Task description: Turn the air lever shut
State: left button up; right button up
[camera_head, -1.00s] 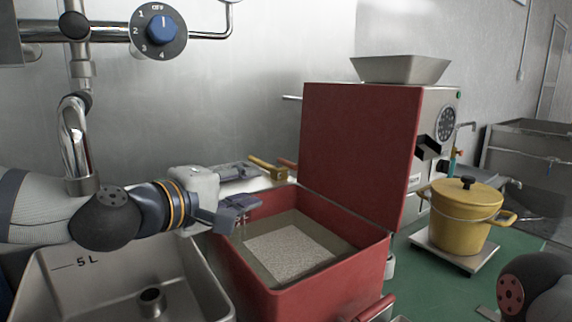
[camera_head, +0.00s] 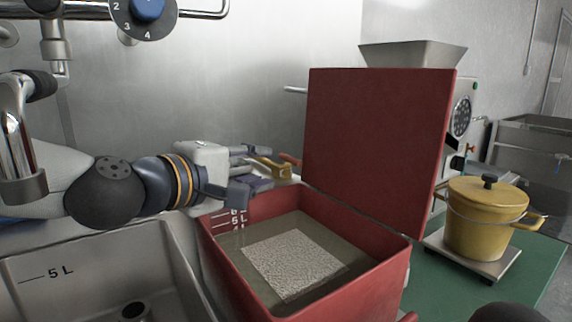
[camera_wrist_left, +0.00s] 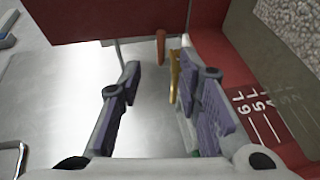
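A brass-coloured piece (camera_head: 272,168) and a reddish-brown rod (camera_head: 291,160) sit just behind the red box, by its raised lid. I cannot tell for sure which of them is the air lever, or how it is turned. My left gripper (camera_head: 258,172) is open, with its fingertips close to the brass piece in the head view. In the left wrist view, the brass piece (camera_wrist_left: 174,77) lies between the spread purple-padded fingers (camera_wrist_left: 168,82), beside the right finger. The rod (camera_wrist_left: 160,46) is beyond the fingertips. No contact is clear.
A steel sink (camera_head: 180,250) is at left. A yellow pot (camera_head: 482,228) stands on a scale at right, near the grinder (camera_head: 462,105).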

aim_at(293, 162)
pick_arm(q)
jog(key=x, duration=1)
jog(key=shift+d+f+b, duration=0.1)
jog(key=shift+b, duration=0.25)
jog(key=shift+c, duration=0.2)
grip_shut()
